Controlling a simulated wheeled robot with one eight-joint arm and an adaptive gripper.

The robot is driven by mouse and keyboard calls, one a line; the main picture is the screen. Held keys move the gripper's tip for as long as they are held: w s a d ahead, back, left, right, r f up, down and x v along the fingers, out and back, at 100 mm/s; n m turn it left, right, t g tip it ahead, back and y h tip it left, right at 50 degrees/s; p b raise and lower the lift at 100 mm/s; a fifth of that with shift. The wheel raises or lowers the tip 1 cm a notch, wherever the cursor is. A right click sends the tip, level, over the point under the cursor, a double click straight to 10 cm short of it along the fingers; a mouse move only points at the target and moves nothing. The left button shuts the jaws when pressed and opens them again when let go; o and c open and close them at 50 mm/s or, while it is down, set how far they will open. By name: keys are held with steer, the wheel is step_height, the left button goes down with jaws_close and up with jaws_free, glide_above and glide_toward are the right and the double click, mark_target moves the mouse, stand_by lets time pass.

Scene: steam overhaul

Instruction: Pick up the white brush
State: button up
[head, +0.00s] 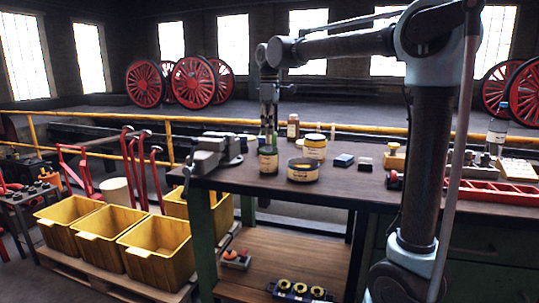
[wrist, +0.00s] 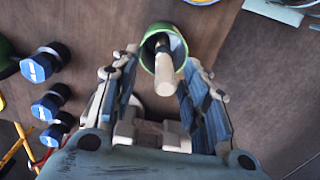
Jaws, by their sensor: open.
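A can with a green rim (wrist: 182,48) shows in the wrist view, with a pale cream, rod-like handle (wrist: 164,75) standing in it, likely the white brush. Its bristles cannot be made out. My gripper (wrist: 160,68) is open, pointing down, with one finger on each side of the handle in the wrist view. Nothing is visibly gripped, and I cannot tell whether a finger touches the handle.
A grey vise (head: 212,152) stands left of the can. An open tin (head: 303,171), a yellow-lidded tin (head: 315,147) and a brown jar (head: 293,126) stand close to its right. Several blue-topped items (wrist: 45,63) lie left in the wrist view. Yellow bins (head: 158,246) stand below left.

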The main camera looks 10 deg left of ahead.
mark_target(269, 140)
steer(key=shift+s+a+f, duration=0.1)
steer(key=shift+s+f, duration=0.05)
steer(key=shift+f, duration=1.25)
steer(key=shift+s+a+f, duration=0.1)
steer(key=shift+f, duration=1.3)
jaws_close()
